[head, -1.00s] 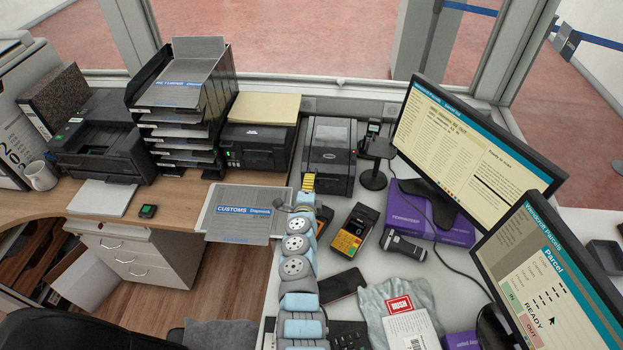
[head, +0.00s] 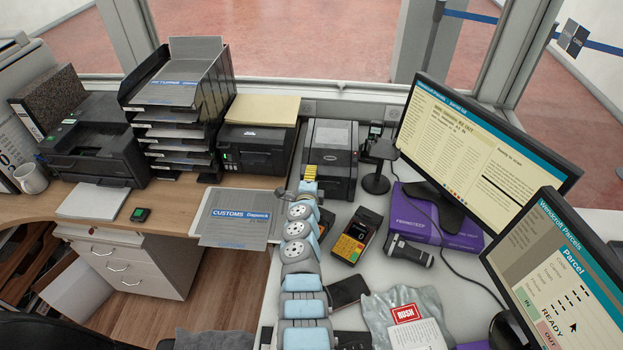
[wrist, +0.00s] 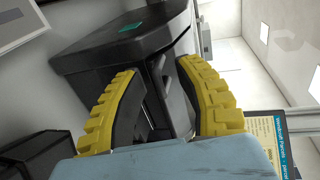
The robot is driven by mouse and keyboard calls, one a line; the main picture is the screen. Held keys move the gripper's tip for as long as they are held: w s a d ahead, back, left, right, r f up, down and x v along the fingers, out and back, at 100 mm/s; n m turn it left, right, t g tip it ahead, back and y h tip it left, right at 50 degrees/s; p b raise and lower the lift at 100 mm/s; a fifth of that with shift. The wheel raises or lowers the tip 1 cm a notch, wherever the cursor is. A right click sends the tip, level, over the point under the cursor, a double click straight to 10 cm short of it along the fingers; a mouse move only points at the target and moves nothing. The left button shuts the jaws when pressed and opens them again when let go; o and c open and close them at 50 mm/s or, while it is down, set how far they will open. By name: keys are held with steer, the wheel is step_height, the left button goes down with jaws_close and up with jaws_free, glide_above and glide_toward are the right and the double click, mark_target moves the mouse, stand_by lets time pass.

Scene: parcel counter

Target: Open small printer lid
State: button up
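The small printer (head: 330,148) is a black box at the back of the white counter, beside the corner of the wooden desk. Its lid looks shut. In the wrist view its dark body (wrist: 110,58) fills the middle, with a small green mark on one face. My gripper (head: 309,172) is at the printer's front left edge in the head view. In the wrist view its yellow fingers (wrist: 158,75) are apart, with a dark protruding edge of the printer between them. I cannot tell whether they touch it.
A payment terminal (head: 356,236), a scanner (head: 408,250) and a purple box (head: 428,218) lie to the right. A black stand (head: 376,180) is close beside the printer. Another printer (head: 256,148) stands to the left, with a customs folder (head: 240,215) in front.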

jaws_close()
steer(key=shift+r, duration=0.1)
stand_by(0.3)
